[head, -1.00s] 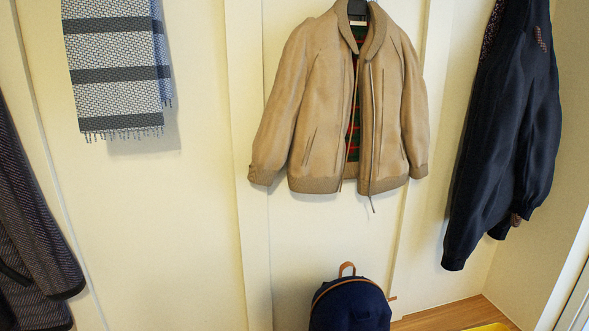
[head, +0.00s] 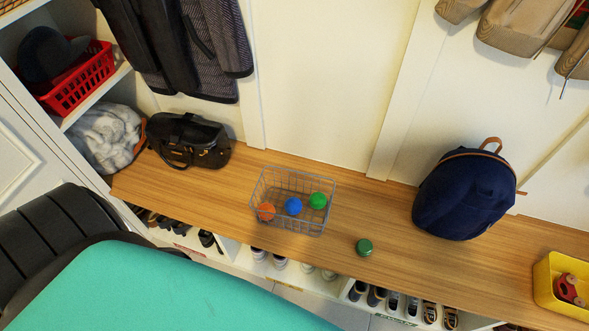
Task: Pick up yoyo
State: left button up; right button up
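A small round green object (head: 364,247), which looks like the yoyo, lies on the wooden bench top near its front edge, between a wire basket and a navy backpack. Nothing covers it. Neither of my grippers shows in the head view. A large teal and black part, apparently of my own arm, fills the lower left and hides part of the bench front.
The wire basket (head: 268,189) holds orange, blue and green balls. The navy backpack (head: 463,196) stands right of the yoyo. A black bag (head: 188,140) sits left. Shoes fill cubbies below.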

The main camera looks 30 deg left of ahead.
aim_at(363, 248)
jog(key=k+j+u, duration=0.25)
jog(key=u, duration=0.2)
jog(key=k+j+u, duration=0.25)
jog(key=j+u, duration=0.2)
jog(key=l, duration=0.05)
